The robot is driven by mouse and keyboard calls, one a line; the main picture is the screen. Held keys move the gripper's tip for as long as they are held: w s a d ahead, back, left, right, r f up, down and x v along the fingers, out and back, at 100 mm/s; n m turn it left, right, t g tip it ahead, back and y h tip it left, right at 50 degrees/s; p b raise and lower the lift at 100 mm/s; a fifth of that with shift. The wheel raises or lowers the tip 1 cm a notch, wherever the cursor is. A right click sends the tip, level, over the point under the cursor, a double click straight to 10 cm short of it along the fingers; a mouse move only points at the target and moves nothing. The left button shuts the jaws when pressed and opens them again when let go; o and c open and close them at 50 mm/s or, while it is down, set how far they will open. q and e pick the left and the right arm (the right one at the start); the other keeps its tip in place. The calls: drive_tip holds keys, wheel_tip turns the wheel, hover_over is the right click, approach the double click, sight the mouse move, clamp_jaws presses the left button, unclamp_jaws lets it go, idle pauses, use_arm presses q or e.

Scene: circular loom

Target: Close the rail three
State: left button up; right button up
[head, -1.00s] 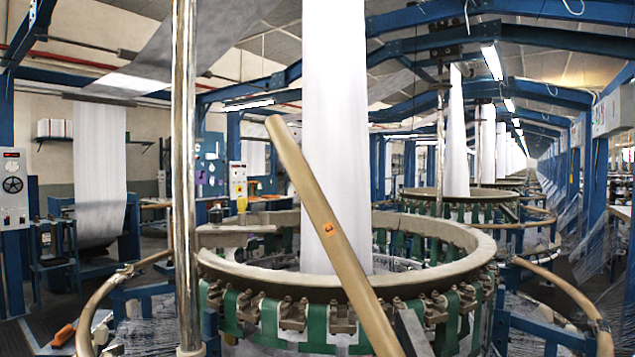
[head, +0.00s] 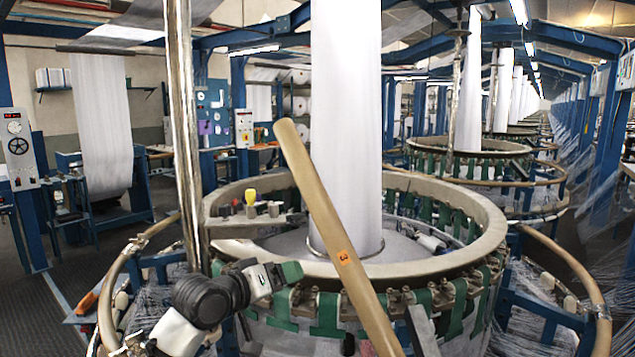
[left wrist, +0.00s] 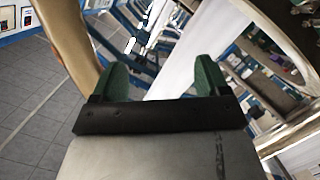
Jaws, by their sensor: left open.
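Rail three, a tan bar (head: 325,220) with an orange tag, stands raised and slanted in front of the circular loom in the head view. Its upper end leans left and its lower end leaves the bottom edge. My left gripper (head: 292,271) is left of the rail, in front of the loom ring (head: 232,225), its green fingertips apart from the rail in the picture. The left wrist view shows its green fingers (left wrist: 162,80) spread with nothing between them. A tan curved bar (left wrist: 72,38) passes left of them; I cannot tell which rail it is. My right gripper is not in view.
Lower tan rails curve around the loom at the left (head: 112,285) and right (head: 565,262). A metal post (head: 182,130) stands at the left. A white fabric tube (head: 346,120) rises from the loom. Grey floor (head: 45,310) is open at far left.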

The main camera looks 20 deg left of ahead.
sight(308, 203)
use_arm(q)
wheel_tip(308, 203, up, 15)
drive_tip(key=s+t+h+p, duration=0.1)
drive_tip(key=s+h, duration=0.1)
drive_tip(key=s, duration=0.1)
drive_tip(key=p+x, duration=0.5)
drive_tip(key=x, duration=0.5)
drive_tip(key=shift+d+f, duration=0.1)
drive_tip(key=shift+d, duration=0.1)
drive_tip(key=shift+w+d+f, duration=0.15)
drive_tip(key=shift+w+f, duration=0.05)
drive_tip(key=shift+w, duration=0.35)
